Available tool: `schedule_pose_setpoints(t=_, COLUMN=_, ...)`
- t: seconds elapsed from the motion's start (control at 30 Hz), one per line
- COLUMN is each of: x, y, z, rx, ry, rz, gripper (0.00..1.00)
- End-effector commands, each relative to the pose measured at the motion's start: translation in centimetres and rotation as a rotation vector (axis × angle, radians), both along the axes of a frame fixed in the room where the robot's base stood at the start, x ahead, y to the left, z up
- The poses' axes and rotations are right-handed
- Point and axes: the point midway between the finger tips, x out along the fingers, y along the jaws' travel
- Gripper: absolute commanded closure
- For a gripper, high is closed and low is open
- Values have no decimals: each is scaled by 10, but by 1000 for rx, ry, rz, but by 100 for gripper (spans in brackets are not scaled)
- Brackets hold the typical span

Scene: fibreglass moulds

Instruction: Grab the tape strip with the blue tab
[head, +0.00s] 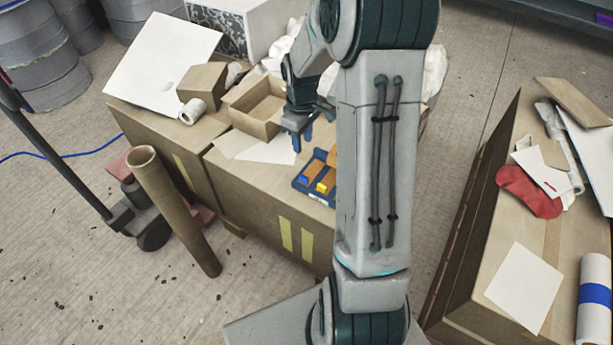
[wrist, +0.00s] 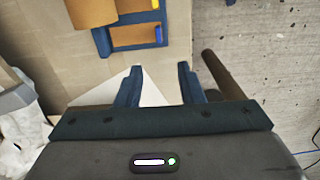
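A blue tray (head: 300,187) lies on the cardboard-topped bench, partly hidden by my arm in the head view. In it is an orange-brown tape strip with a blue tab (head: 303,181), and beside it a strip with a yellow tab (head: 323,187). The wrist view shows the blue-tab strip (wrist: 134,36) in the tray (wrist: 103,42) at the top, with the yellow-tab strip (wrist: 136,6) above it. My gripper (head: 297,138) is open and empty over the bench, behind the tray in the head view. Its two fingers (wrist: 159,76) point towards the tray, apart from it.
An open cardboard box (head: 258,108) stands behind my gripper, with white sheets (head: 268,152) in front of it. A second cluttered bench (head: 480,250) is at the right.

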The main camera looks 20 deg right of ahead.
Motion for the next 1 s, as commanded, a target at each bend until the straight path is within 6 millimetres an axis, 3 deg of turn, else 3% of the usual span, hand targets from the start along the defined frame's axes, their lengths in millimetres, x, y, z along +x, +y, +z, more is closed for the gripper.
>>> schedule_pose_setpoints(t=0.5, x=5, y=-4, z=-85, rx=9, ry=8, rz=23, gripper=65)
schedule_pose_setpoints(t=0.83, x=4, y=-4, z=-108, rx=9, ry=8, rz=21, gripper=65)
schedule_pose_setpoints(t=1.0, x=3, y=-3, z=-133, rx=9, ry=10, rz=22, gripper=65)
